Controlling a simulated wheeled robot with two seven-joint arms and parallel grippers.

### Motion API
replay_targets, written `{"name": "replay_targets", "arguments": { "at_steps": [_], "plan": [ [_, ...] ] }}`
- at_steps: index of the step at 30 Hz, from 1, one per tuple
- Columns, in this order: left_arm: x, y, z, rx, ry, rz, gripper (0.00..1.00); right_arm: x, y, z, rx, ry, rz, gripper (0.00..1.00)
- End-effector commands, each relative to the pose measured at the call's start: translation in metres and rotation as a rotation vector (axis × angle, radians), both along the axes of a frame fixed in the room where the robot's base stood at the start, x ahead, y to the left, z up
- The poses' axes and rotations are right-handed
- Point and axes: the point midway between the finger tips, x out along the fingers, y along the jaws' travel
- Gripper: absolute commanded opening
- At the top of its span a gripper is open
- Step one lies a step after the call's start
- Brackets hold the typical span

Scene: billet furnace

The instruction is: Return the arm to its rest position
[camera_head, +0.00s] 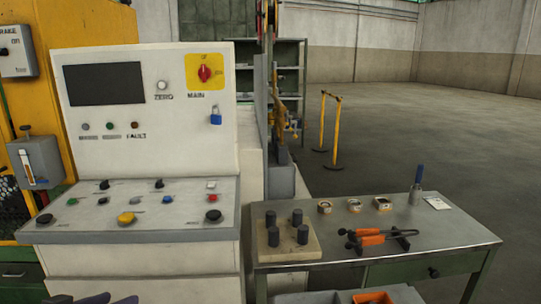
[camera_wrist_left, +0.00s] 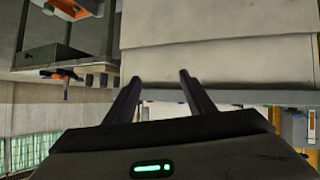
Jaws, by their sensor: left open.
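My left gripper (camera_head: 95,299) shows only as dark fingertips at the bottom left edge of the head view, low in front of the control console (camera_head: 140,262). In the left wrist view the left gripper (camera_wrist_left: 160,77) has its two dark fingers apart, with nothing between them. The pale console body (camera_wrist_left: 215,45) fills the upper middle and right of that view, beyond the fingers. The rest of my left arm is out of sight in the head view. My right gripper is in neither view.
A metal work table (camera_head: 455,228) stands right of the console, bearing a block with dark pegs (camera_head: 286,252) and an orange-handled tool (camera_head: 370,237). Grey bins with an orange one (camera_head: 372,298) lie below it. Open floor (camera_head: 420,130) stretches behind, with a yellow barrier (camera_head: 322,120).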

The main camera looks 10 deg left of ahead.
Motion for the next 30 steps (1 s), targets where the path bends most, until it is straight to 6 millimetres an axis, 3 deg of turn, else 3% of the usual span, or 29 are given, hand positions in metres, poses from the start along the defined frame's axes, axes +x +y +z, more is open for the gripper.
{"name": "replay_targets", "arguments": {
  "at_steps": [1, 6, 9, 12, 15, 19, 30],
  "plan": [
    [-0.012, -0.011, -0.043, -0.003, 0.047, 0.006, 0.49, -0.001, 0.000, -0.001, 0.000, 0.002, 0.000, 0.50],
    [-0.060, -0.062, -0.153, 0.040, 0.152, -0.019, 0.49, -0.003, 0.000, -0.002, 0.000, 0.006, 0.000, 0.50],
    [-0.096, -0.104, -0.204, 0.064, 0.201, -0.061, 0.49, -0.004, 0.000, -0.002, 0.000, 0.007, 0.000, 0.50],
    [-0.130, -0.147, -0.237, 0.085, 0.229, -0.113, 0.49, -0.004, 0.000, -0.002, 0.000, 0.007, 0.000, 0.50],
    [-0.156, -0.183, -0.256, 0.097, 0.243, -0.159, 0.49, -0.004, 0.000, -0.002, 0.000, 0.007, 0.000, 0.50],
    [-0.175, -0.211, -0.267, 0.107, 0.247, -0.197, 0.49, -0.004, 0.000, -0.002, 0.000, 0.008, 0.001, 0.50],
    [-0.179, -0.219, -0.269, 0.111, 0.246, -0.209, 0.49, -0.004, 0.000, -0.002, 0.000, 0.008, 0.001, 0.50]
  ]
}}
